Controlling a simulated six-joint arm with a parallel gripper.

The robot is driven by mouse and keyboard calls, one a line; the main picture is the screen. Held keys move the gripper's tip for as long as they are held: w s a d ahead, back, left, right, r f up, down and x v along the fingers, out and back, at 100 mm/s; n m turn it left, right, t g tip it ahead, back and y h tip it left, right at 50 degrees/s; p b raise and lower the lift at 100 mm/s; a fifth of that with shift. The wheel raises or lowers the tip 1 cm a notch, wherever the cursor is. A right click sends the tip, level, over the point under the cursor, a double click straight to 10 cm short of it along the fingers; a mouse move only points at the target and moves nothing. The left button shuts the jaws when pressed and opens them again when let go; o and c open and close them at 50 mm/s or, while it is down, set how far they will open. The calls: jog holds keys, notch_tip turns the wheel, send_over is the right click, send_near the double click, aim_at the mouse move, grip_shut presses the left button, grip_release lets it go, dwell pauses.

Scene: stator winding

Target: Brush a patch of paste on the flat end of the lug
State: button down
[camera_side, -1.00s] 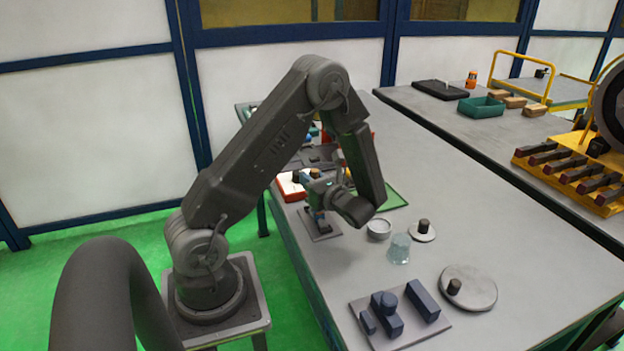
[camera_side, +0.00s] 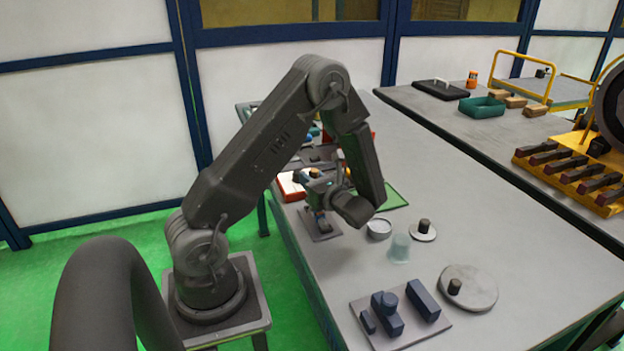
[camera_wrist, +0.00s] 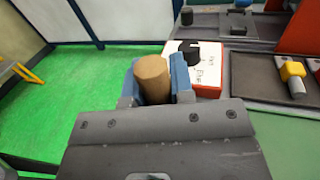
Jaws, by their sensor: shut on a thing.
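In the wrist view, the blue fingers of my gripper (camera_wrist: 155,88) are shut on a light-brown wooden handle (camera_wrist: 153,76), which looks like the brush handle. In the side view, my gripper (camera_side: 320,205) points down just above a small grey plate (camera_side: 334,230) near the table's left edge. The bristles are not visible, and I cannot tell whether they touch anything. The lug is not distinguishable; my gripper hides part of the plate. A small round pale dish (camera_side: 379,229) stands to the right of the plate; whether it holds paste is unclear.
A translucent cup (camera_side: 400,248) and a disc with a black knob (camera_side: 423,231) stand nearby. A fixture plate with dark blue blocks (camera_side: 392,312) and a larger knobbed disc (camera_side: 478,290) lie in front. A red-and-white box (camera_wrist: 207,85) is close behind my gripper. The table's right side is clear.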

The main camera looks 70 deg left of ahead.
jog(key=shift+w, duration=0.3)
jog(key=shift+s, duration=0.3)
jog(key=shift+w, duration=0.35)
dwell(0.3)
jog(key=shift+s, duration=0.4)
jog(key=shift+w, duration=0.2)
dwell(0.3)
notch_tip(320, 180, up, 7)
dwell(0.9)
jog(key=shift+w+d, duration=0.1)
